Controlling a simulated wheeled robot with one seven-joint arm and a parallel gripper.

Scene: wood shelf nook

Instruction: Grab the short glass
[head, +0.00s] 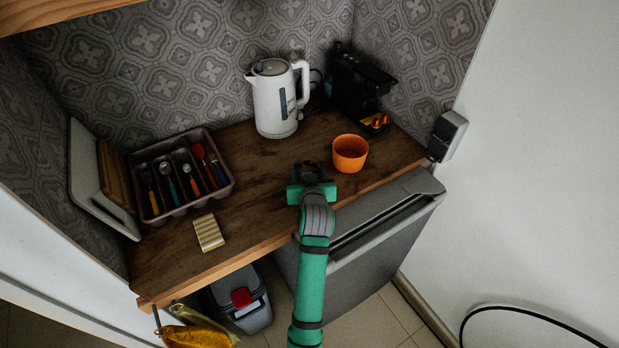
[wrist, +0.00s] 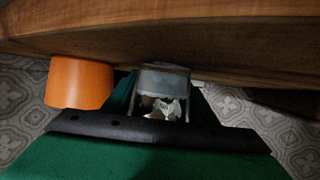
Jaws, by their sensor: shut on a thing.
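The short glass (wrist: 165,76) is a small clear grey tumbler held between the two green fingers of my gripper (wrist: 163,95) in the wrist view. I can see through it to something white behind. In the head view my gripper (head: 312,180) is over the wooden counter (head: 255,205), near its front edge, and the glass (head: 310,165) shows only as a small dark shape at its far end. My gripper is shut on the glass. I cannot tell whether the glass touches the counter.
An orange cup (head: 350,153) stands close to the right of my gripper in the head view. A white kettle (head: 274,100) and a black coffee machine (head: 355,82) stand behind. A cutlery tray (head: 180,174) and a striped yellow sponge (head: 208,232) lie to the left.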

